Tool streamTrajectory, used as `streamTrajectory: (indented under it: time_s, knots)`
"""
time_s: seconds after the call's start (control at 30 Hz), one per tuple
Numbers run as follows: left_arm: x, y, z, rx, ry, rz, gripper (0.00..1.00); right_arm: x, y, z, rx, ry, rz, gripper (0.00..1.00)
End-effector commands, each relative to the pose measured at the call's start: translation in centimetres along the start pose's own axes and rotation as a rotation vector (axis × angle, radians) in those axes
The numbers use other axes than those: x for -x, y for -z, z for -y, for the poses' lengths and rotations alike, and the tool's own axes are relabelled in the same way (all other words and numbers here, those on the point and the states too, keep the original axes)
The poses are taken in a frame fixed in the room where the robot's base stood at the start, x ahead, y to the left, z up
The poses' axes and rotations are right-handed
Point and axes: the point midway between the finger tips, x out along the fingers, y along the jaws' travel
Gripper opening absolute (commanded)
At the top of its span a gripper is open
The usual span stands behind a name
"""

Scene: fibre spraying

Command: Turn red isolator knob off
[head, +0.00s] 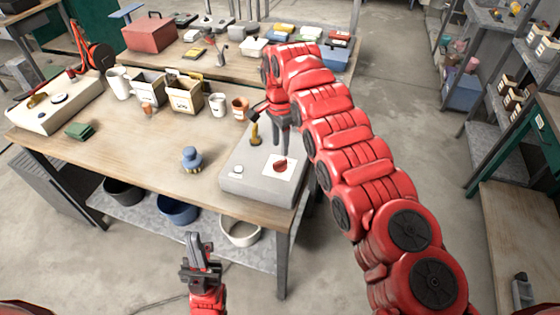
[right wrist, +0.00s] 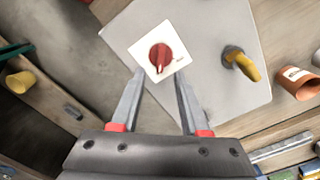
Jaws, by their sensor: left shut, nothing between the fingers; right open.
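The red isolator knob (head: 281,166) sits on a white square plate on top of a grey box (head: 234,182) at the table's front right corner. In the right wrist view the knob (right wrist: 160,58) lies just beyond the fingertips, on its white plate (right wrist: 142,46). My right gripper (head: 282,150) points down above the knob; its fingers are open on either side of the plate's near corner, and it also shows in the right wrist view (right wrist: 160,76). They appear apart from the knob. My left gripper (head: 194,238) is shut and empty, in front of the table, away from the box.
A yellow-handled lever (head: 255,134) stands on the box beside the knob, close to my right gripper. A blue knobbed object (head: 192,159), cups and bins (head: 184,95) stand on the table (head: 130,167). A shelf with bowls is below.

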Motion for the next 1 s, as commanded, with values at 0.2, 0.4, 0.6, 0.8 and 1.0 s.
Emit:
streamTrajectory:
  time_s: [0.2, 0.4, 0.6, 0.8, 1.0]
  knots:
    - [-1.7, 0.3, 0.1, 0.0, 0.0, 0.0, 0.0, -4.2, -0.2, 0.0, 0.002, -0.001, 0.004, 0.45]
    - [-1.7, 0.3, 0.1, 0.0, 0.0, 0.0, 0.0, -6.1, -0.1, 0.1, 0.001, 0.003, 0.0, 0.45]
    - [-1.7, 0.3, 0.1, 0.0, 0.0, 0.0, 0.0, -6.5, 0.0, 0.1, 0.001, 0.004, -0.001, 0.45]
    - [-1.7, 0.3, 0.1, 0.0, 0.0, 0.0, 0.0, -6.4, 0.0, 0.1, 0.001, 0.004, -0.001, 0.32]
    - [-1.7, 0.3, 0.1, 0.0, 0.0, 0.0, 0.0, -6.4, 0.0, 0.1, 0.001, 0.004, 0.0, 0.0]
